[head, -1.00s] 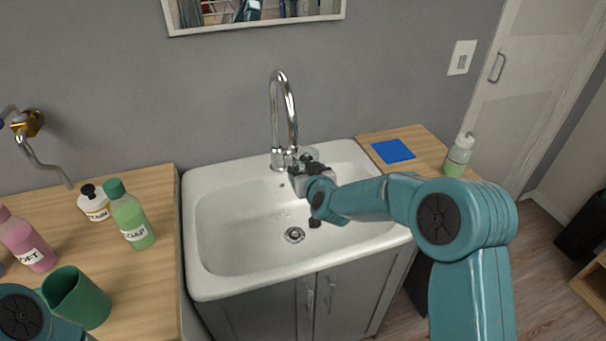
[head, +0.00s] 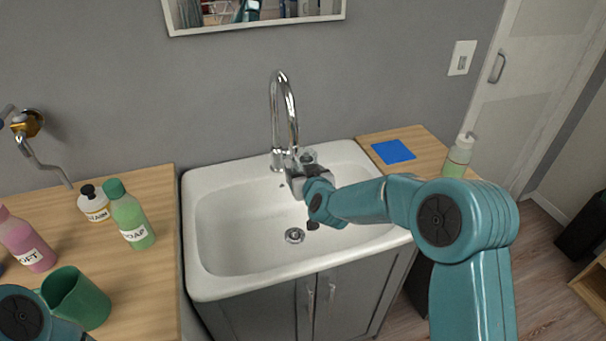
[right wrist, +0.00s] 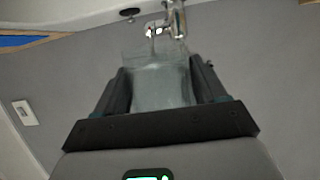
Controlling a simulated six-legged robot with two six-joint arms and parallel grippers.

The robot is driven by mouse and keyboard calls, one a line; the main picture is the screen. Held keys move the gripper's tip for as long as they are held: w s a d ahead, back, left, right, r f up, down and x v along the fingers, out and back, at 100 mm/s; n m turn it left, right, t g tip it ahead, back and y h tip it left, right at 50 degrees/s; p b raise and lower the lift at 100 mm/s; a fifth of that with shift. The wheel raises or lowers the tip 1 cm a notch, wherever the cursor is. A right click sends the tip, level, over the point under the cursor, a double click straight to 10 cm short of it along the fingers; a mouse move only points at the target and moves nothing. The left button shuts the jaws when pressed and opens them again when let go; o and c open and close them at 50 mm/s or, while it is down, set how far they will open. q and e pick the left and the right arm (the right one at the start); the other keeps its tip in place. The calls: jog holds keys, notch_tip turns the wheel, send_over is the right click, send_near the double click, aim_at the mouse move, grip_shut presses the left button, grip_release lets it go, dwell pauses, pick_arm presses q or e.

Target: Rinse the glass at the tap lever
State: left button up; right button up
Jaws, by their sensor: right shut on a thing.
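The clear glass (right wrist: 162,84) is between the two fingers of my right gripper (right wrist: 160,88) in the right wrist view. In the head view my right gripper (head: 298,178) is over the back of the sink, beside the tap base, and mostly hides the glass (head: 308,155). The chrome tap (head: 283,105) rises behind the sink; its base also shows just beyond the glass in the right wrist view (right wrist: 176,22). I cannot make out the lever clearly or tell whether water runs. My left gripper is out of view; only part of that arm shows at lower left.
The white sink (head: 225,275) has a bare drain (head: 294,236). On the left counter stand a green soap bottle (head: 131,217), a white bottle (head: 94,205), a pink bottle (head: 25,243) and a green cup (head: 77,299). A blue cloth (head: 393,151) and pump bottle (head: 459,158) are at right.

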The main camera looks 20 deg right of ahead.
jog(key=shift+w+d, duration=0.25)
jog(key=shift+d, duration=0.1)
jog(key=shift+s+d+f+b, duration=0.1)
jog(key=shift+s+d+b, duration=0.35)
jog(key=shift+b, duration=0.2)
jog(key=s+d+b, duration=0.4)
jog(key=s, duration=0.1)
jog(key=shift+s, duration=0.2)
jog(key=shift+r, duration=0.2)
dwell(0.9)
jog(key=s+d+r, duration=0.3)
jog(key=s, duration=0.1)
jog(key=shift+r, duration=0.4)
jog(key=shift+w+d, duration=0.1)
